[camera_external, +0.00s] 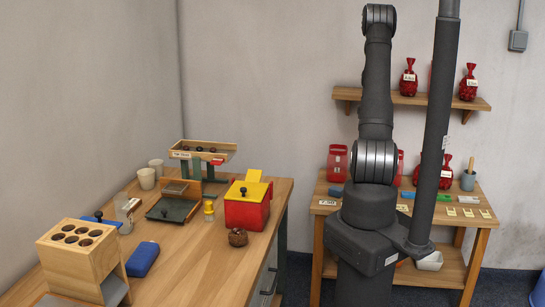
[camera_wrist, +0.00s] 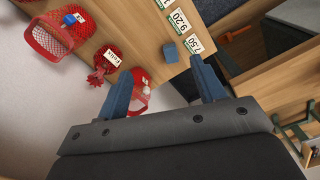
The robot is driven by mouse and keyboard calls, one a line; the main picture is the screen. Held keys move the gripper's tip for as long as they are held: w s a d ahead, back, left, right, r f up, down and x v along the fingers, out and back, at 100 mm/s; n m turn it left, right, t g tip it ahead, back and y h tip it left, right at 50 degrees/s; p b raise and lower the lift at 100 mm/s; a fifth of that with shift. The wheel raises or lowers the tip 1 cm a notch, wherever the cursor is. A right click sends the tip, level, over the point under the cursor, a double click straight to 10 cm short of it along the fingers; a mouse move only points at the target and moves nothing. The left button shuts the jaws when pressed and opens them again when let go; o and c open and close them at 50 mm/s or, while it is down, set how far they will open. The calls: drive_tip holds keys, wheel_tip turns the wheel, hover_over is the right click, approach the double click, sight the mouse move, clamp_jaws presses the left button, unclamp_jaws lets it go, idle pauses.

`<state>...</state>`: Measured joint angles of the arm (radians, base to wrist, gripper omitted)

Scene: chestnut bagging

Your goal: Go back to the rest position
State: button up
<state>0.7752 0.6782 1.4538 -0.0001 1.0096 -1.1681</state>
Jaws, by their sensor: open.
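My gripper (camera_wrist: 163,86) shows in the wrist view with its two blue fingers spread wide and nothing between them. The fingers point toward a wooden table (camera_wrist: 140,22) that carries red goods and price cards. In the external view my arm stands nearly upright on its base between two tables, beside a dark vertical pole. The gripper itself does not show clearly there.
A red tied bag (camera_wrist: 104,66), a red mesh basket (camera_wrist: 48,38) and a small blue block (camera_wrist: 170,53) lie beyond the fingers.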

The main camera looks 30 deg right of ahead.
drive_tip(key=w+a+r+n, duration=0.3)
drive_tip(key=w+a, duration=0.4)
drive_tip(key=a, duration=0.3)
drive_tip(key=shift+r, duration=0.5)
drive_tip(key=shift+w+a, duration=0.1)
